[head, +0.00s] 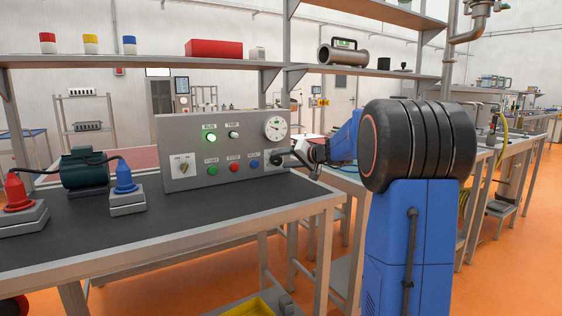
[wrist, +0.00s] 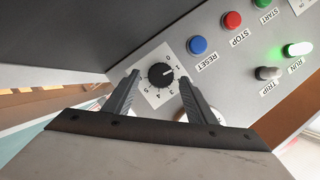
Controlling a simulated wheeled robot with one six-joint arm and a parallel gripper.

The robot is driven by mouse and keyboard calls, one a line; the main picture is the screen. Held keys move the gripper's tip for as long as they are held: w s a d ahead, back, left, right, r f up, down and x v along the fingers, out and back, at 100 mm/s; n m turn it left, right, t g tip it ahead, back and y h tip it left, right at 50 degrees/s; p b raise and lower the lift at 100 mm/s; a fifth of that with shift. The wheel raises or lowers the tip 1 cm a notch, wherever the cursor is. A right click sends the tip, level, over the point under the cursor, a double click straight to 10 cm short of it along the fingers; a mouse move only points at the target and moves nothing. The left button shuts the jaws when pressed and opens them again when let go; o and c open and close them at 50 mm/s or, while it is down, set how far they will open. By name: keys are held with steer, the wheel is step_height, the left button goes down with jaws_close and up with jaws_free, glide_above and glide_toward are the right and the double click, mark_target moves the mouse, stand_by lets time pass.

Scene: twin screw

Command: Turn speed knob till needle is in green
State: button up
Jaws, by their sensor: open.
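The grey control panel (head: 222,172) stands on the workbench in the head view. Its round white gauge (head: 275,128) is at the upper right; its needle is too small to read against any green band. The black speed knob (wrist: 160,75) shows in the wrist view on a white numbered plate, its white mark towards about 1. My gripper (wrist: 158,79) is open, one finger on each side of the knob; I cannot tell if they touch it. In the head view my gripper (head: 283,158) is at the panel's lower right and hides the knob. The gauge is mostly hidden in the wrist view.
The green RUN lamp (head: 211,138) is lit. Blue RESET (wrist: 198,45), red STOP (wrist: 232,20) and green START (wrist: 263,4) buttons lie beside the knob. A motor (head: 85,172) and blue (head: 125,180) and red (head: 18,195) connectors stand left on the bench.

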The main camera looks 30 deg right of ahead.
steer(key=shift+w+a+f, duration=0.2)
steer(key=shift+w+a, duration=0.05)
steer(key=shift+w, duration=0.3)
steer(key=c, duration=1)
steer(key=shift+c, duration=0.2)
steer(key=m, duration=0.1)
steer(key=m+y, duration=0.1)
steer(key=shift+d+f+m+t, duration=0.15)
steer(key=shift+f+m+t, duration=0.05)
steer(key=shift+m+t, duration=0.2)
steer(key=shift+d+f+m+t+y, duration=0.15)
steer(key=shift+m+t+y, duration=0.45)
steer(key=shift+m, duration=1.1)
